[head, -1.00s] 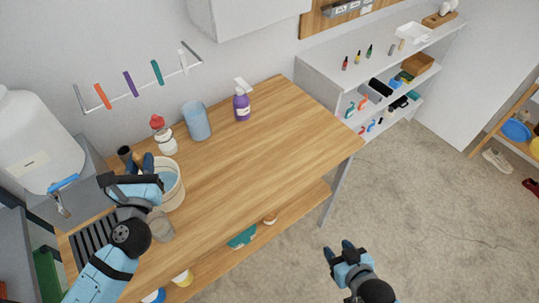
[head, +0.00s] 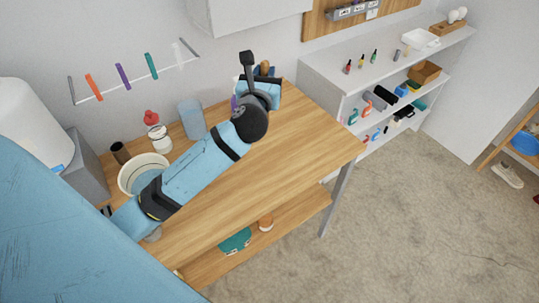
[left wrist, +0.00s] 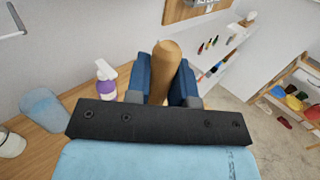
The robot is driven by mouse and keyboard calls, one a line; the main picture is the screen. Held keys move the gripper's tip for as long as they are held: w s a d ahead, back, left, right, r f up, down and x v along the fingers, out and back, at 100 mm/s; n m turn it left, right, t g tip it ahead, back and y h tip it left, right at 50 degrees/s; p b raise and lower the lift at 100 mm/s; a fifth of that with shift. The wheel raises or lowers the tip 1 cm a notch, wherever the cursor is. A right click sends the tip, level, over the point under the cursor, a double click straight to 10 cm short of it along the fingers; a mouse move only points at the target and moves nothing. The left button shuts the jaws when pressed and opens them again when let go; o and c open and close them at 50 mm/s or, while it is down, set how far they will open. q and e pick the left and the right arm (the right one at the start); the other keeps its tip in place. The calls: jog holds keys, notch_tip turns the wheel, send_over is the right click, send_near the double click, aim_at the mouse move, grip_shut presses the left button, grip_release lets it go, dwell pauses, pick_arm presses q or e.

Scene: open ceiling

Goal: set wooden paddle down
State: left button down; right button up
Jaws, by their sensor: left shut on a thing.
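My left gripper (head: 264,72) is over the far right part of the wooden worktop (head: 290,140), near the wall. In the left wrist view its two blue fingers (left wrist: 164,82) are shut on the wooden paddle (left wrist: 167,58), whose rounded light-brown end shows between them. In the head view only a small brown bit of the paddle (head: 265,67) shows at the fingers. The rest of it is hidden, and I cannot tell whether it touches the worktop. My right gripper is out of view.
A purple spray bottle (left wrist: 106,80) stands beside the left gripper. A blue cup (head: 192,120), a red-capped bottle (head: 158,138) and a white bucket (head: 128,180) stand further left. The worktop's right part is clear. White shelves (head: 350,85) stand to the right.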

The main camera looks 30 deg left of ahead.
pick_arm(q)
notch_tip(320, 180, down, 18)
jog(key=w+a+n+y+b, duration=0.1)
jog(key=a+b, duration=0.1)
jog(key=shift+w+f+g+b, duration=0.25)
jog(key=shift+w+g+b, duration=0.05)
jog(key=shift+w+b, duration=0.1)
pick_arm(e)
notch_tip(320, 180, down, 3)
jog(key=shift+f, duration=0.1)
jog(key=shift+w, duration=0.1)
pick_arm(q)
jog(key=shift+f, duration=0.15)
jog(key=c, duration=1)
grip_release()
